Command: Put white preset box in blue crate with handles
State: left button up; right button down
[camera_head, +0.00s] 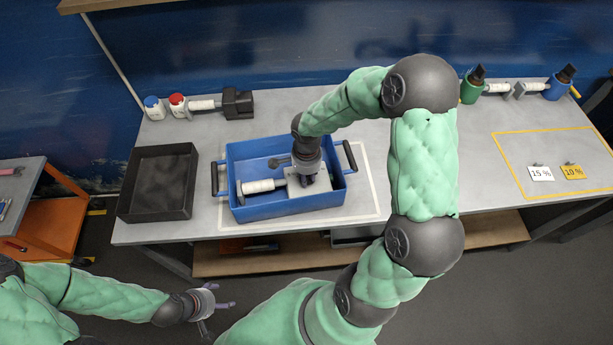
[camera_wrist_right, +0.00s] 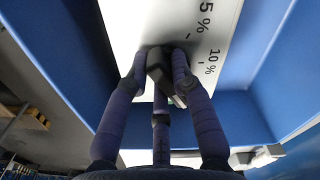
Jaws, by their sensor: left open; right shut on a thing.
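The blue crate with handles (camera_head: 290,208) stands on the grey table, with a dark handle at each end. The white preset box (camera_head: 325,187) is inside the right part of the crate. In the right wrist view its white face (camera_wrist_right: 130,20) shows "5 %" and "10 %" marks and a dark knob, with blue crate walls (camera_wrist_right: 65,55) around it. My right gripper (camera_head: 309,178) reaches down into the crate, and its fingers (camera_wrist_right: 160,75) are shut on the box's knob. Whether the box touches the crate floor I cannot tell. My left gripper (camera_head: 222,306) is open and empty, in front of the table.
A white cylinder with grey fittings (camera_head: 262,186) lies in the crate's left part. A black tray (camera_head: 158,182) stands left of the crate. Bottles (camera_head: 178,104) and devices line the back edge. A yellow-outlined area at right holds 15 % (camera_head: 541,173) and 10 % (camera_head: 571,172) cards.

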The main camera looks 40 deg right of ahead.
jog(key=c, duration=1.1)
grip_release()
jog(key=shift+o, duration=0.2)
jog(key=shift+r+p, duration=0.2)
jog(key=shift+p, duration=0.1)
notch_tip(320, 180, up, 12)
jog(key=p, duration=0.2)
jog(key=shift+p, duration=0.3)
jog(key=shift+f, duration=0.1)
